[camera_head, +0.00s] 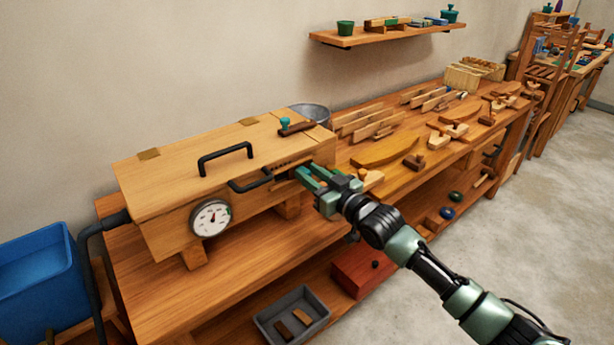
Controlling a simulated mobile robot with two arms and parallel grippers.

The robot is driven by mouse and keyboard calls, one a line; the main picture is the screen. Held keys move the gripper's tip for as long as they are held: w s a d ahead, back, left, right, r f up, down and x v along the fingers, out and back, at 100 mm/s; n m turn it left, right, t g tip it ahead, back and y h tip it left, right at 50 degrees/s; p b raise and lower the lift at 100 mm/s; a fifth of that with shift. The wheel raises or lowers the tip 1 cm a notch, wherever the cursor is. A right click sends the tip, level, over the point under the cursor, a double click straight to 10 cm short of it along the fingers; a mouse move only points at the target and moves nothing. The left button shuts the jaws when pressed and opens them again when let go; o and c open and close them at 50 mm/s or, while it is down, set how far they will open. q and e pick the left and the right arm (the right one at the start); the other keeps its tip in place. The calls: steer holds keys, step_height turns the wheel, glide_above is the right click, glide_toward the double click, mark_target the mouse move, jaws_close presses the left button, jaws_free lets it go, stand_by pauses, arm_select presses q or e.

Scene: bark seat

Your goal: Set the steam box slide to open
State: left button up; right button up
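The steam box (165,187) is a long pale wooden box on the left part of the bench. It has a black handle (224,157) on its lid, a second black handle (249,184) on its front and a round dial gauge (210,218). A row of dark slots (287,165) shows at the right of its front; this looks like the slide's area, but its setting is too small to tell. My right gripper (304,176) is at that right end, its two green fingers apart with nothing visible between them. Whether they touch the box cannot be told. My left gripper is out of view.
A small teal-knobbed piece (285,123) stands on the lid, with a metal bowl (310,113) behind. Wooden parts, including a curved piece (385,151), cover the bench to the right. A blue bin (40,273) stands left. A grey tray (291,315) and red box (360,270) sit below.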

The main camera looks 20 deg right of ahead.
steer(key=shift+o, duration=0.3)
steer(key=shift+d+f, duration=0.1)
steer(key=shift+d, duration=0.15)
steer(key=shift+a, duration=0.1)
steer(key=shift+s, duration=0.3)
steer(key=b+v, duration=0.1)
steer(key=v, duration=0.6)
steer(key=shift+d, duration=0.2)
